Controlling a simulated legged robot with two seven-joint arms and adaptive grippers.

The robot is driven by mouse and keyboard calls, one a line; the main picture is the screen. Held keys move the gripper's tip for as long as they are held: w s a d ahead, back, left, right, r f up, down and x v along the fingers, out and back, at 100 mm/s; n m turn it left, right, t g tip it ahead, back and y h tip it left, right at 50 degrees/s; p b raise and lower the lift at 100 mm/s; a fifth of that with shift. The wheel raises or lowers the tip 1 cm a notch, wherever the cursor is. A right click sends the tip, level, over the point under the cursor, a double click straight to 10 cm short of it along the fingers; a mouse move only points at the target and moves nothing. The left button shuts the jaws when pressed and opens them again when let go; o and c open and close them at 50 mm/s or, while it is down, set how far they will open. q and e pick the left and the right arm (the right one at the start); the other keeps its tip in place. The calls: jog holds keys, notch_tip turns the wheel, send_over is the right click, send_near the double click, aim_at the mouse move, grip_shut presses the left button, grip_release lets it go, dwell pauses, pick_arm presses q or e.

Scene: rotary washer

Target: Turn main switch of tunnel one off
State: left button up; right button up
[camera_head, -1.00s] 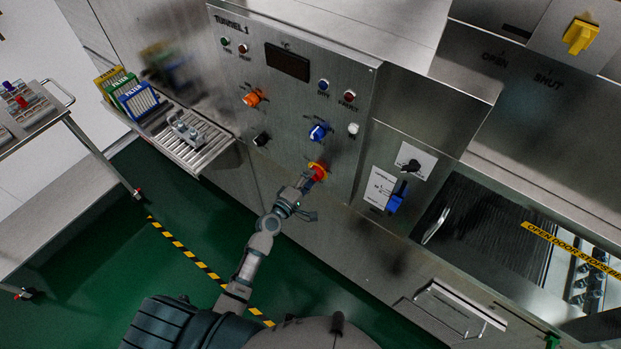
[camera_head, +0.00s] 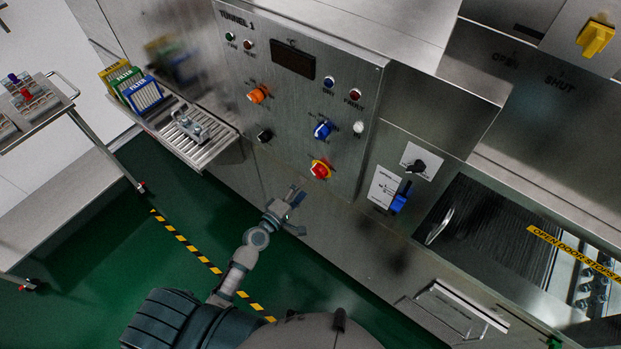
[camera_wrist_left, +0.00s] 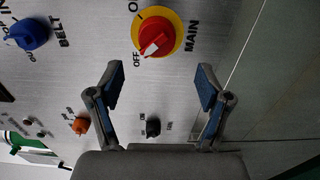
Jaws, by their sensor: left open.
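The tunnel one panel (camera_head: 283,120) holds a red main switch knob (camera_head: 320,171) on a yellow disc at its lower edge. In the left wrist view the main switch (camera_wrist_left: 158,33) is labelled MAIN, and the white mark on its knob points down-left, toward the OFF label. My left gripper (camera_head: 299,210) is below and left of the knob, apart from it. In the left wrist view my left gripper (camera_wrist_left: 160,85) is open, with its two fingers spread and nothing between them. My right gripper is not in view.
A blue belt knob (camera_head: 323,130), an orange knob (camera_head: 257,96) and a black knob (camera_head: 265,136) are on the same panel. A blue-handled switch (camera_head: 400,199) is to the right. A roller shelf (camera_head: 205,150) juts out at left. Green floor is clear below.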

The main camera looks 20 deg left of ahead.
pick_arm(q)
jog(key=v, duration=0.5)
jog(key=shift+w+a+f, duration=0.1)
jog(key=shift+a, duration=0.1)
jog(key=shift+d, duration=0.15)
jog(key=s+a+f+m+g+y+b, duration=0.1)
jog(key=s+f+m+g, duration=0.2)
jog(key=f, duration=0.9)
jog(key=s+a+f+m+g+y+b, duration=0.15)
jog(key=s+f, duration=0.25)
jog(key=f, duration=0.9)
jog(key=s+a+f+m+g+y+b, duration=0.1)
jog(key=s+f+m+g+y, duration=0.2)
jog(key=f, duration=0.9)
jog(key=s+f+m+g+b, duration=0.1)
jog(key=s+f+m+g, duration=0.1)
jog(key=s+f, duration=0.5)
jog(key=s+f+m+g+b, duration=0.1)
jog(key=s+f+m+g, duration=0.2)
jog(key=s+f, duration=0.4)
jog(key=s+f+m+g+b, duration=0.1)
jog(key=s+f+m+g, duration=0.2)
jog(key=s, duration=1.4)
notch_tip(320, 180, down, 5)
jog(key=shift+s+r+m+y, duration=0.15)
jog(key=shift+s+m+y, duration=0.25)
jog(key=shift+m, duration=0.25)
